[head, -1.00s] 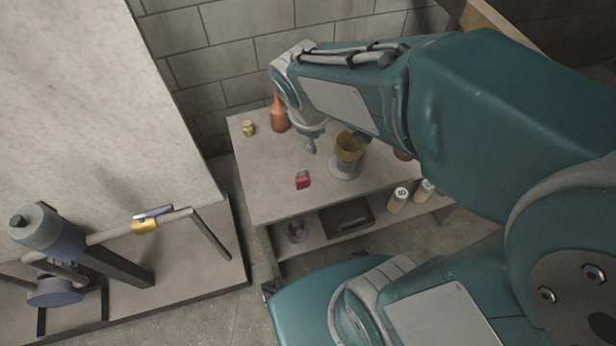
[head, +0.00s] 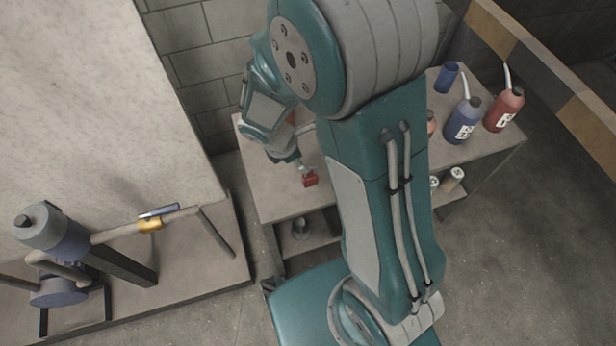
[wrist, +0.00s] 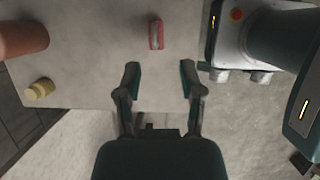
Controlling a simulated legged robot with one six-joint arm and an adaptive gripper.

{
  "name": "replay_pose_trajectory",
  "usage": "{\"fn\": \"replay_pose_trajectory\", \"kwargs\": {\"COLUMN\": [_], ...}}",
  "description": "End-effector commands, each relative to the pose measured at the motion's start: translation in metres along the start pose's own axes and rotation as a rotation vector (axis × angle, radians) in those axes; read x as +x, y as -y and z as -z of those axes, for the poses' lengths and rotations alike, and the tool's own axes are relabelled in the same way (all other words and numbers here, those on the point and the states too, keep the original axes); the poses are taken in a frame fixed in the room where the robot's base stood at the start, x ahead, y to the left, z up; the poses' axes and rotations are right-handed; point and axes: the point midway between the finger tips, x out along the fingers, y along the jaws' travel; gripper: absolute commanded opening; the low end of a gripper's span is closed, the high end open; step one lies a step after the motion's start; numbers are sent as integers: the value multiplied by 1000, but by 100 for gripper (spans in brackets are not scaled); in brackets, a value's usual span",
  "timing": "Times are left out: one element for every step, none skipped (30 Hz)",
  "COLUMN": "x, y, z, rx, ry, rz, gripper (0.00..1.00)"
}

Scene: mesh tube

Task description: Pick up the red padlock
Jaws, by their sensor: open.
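The red padlock (head: 310,179) lies on the grey table top (head: 283,203), near its front edge. In the wrist view the red padlock (wrist: 156,34) is ahead of the fingertips, roughly midway between them sideways, with clear table around it. My gripper (wrist: 158,78) is open and empty, its two fingers spread apart. In the head view my gripper (head: 298,163) is close to the padlock on its far side and partly hidden by my arm. The exact gap between fingers and padlock cannot be told.
A small yellow object (wrist: 40,88) and an orange-red bottle (wrist: 22,38) stand on the table at left in the wrist view. Blue (head: 463,121) and red (head: 503,109) bottles stand on the table's right part. A blue-and-grey pipe fitting (head: 52,240) is at left. My arm hides the table's middle.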

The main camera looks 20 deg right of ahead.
Motion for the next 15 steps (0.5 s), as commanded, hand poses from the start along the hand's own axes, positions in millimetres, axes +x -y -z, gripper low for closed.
{"fn": "replay_pose_trajectory", "kwargs": {"x": [7, 10, 13, 15, 17, 20, 22, 26, 32, 36, 40, 46, 50, 55, 59], "y": [1, 1, 1, 0, 0, 0, -1, -2, -3, -4, -6, -7, -8, -7, -7], "z": [-1, -1, -2, -2, -2, -2, -1, -1, 0, 1, 1, 2, 2, 1, 2], "rx": [1, 1, 1, 1, 2, 3, 3, 2, 1, 2, 2, 2, 3, 3, 3], "ry": [-1, -1, -2, -3, -4, -4, -3, -2, -2, -2, -1, -1, -2, -1, -1], "rz": [3, 3, 2, 1, 1, 1, 2, 3, 3, 4, 4, 4, 4, 3, 3], "gripper": [50, 50, 50, 50, 50, 50, 50, 50, 50, 50, 50, 50, 50, 50, 50]}}
